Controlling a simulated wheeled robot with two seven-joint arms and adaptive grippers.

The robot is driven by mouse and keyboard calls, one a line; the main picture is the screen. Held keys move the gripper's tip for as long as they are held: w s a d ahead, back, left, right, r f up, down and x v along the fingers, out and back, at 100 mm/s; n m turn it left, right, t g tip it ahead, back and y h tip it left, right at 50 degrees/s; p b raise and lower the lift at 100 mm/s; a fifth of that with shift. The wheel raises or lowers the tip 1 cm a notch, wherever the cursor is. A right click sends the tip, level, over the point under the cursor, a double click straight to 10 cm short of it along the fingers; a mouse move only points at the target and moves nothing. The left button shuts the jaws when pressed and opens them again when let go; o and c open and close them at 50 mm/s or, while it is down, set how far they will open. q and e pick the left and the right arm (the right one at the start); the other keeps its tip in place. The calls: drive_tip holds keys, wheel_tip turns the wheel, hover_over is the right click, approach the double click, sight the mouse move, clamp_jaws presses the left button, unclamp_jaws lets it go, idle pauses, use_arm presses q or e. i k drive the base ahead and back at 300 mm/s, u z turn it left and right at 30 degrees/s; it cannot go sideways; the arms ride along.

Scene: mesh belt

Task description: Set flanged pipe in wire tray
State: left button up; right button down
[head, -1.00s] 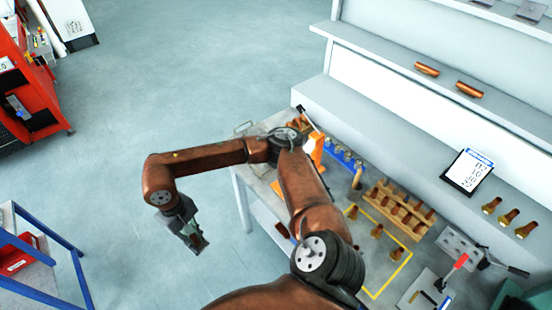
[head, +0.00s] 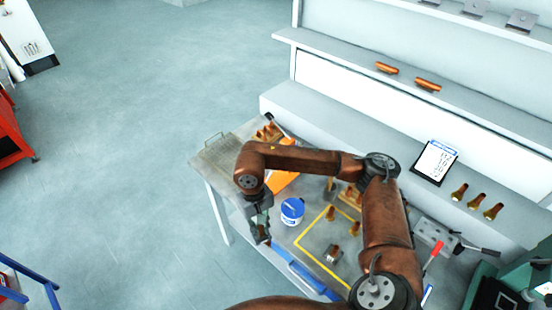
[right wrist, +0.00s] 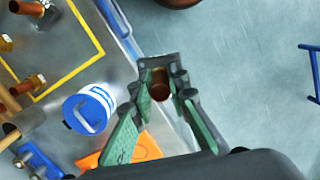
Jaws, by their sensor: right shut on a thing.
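My right gripper (head: 262,232) hangs at the table's front edge, left of the blue and white can. In the right wrist view, the right gripper (right wrist: 163,88) is shut on a short copper-coloured pipe (right wrist: 160,84); its flange is mostly hidden by the fingers. The wire tray appears to be the mesh piece with a raised wire handle (head: 213,143) at the table's far left end, with several brass-coloured parts (head: 268,132) close by. The gripper is apart from it, nearer the front. My left gripper is not in view.
The can (head: 292,211) and an orange piece (head: 284,181) stand near the arm. Several flanged pipes stand around the yellow outline (head: 312,257), one at its back (head: 330,213). A blue strip (head: 300,274) lines the front edge. Open floor lies left.

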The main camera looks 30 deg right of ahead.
sight(223, 153)
drive_tip(key=z, duration=0.15)
drive_tip(key=i, duration=1.65)
